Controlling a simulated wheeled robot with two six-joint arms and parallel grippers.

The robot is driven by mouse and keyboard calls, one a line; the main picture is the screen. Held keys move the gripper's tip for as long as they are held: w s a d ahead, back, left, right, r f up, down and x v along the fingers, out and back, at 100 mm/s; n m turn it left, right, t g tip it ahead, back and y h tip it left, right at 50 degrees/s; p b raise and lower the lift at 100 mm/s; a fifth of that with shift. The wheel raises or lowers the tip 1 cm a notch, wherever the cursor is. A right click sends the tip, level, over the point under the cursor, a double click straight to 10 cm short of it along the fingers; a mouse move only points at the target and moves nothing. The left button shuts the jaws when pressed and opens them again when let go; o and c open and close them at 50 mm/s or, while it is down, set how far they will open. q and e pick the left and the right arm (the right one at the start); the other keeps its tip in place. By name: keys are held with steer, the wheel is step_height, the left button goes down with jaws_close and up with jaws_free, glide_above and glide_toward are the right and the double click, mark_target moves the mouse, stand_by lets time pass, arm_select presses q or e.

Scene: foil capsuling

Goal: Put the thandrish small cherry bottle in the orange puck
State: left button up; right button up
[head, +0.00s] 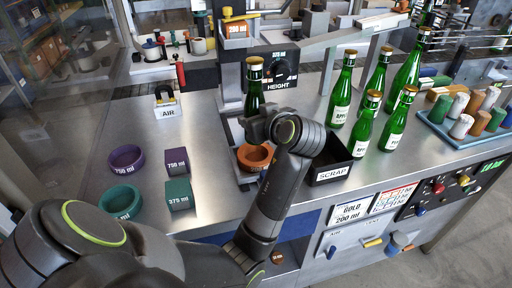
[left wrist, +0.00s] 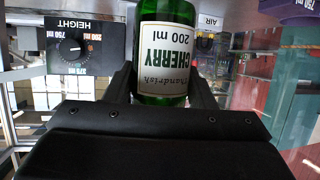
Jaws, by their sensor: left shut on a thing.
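The thandrish small cherry bottle, green glass with a gold cap, stands upright in my left gripper (head: 254,124); its neck and shoulder (head: 254,88) show above the gripper in the head view. In the left wrist view its white label (left wrist: 167,52) reads "thandrish CHERRY 200 ml", upside down, between the fingers (left wrist: 162,90). The orange puck (head: 255,158), a round open ring, sits right below the gripper at the capsuling station. My right gripper is not in view.
A purple ring (head: 126,159) and a teal ring (head: 121,201) lie at the left beside matching size blocks. A black scrap bin (head: 332,166) is close on the right, with several green bottles (head: 343,92) behind it. The HEIGHT dial box (head: 283,68) stands behind the held bottle.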

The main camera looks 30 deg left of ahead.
arm_select(q)
step_height(320, 180, down, 6)
steer(key=shift+f+p, duration=0.25)
steer(key=shift+p, duration=0.05)
steer(key=shift+f, duration=0.2)
steer(key=shift+f, duration=0.15)
steer(key=o, duration=1.3)
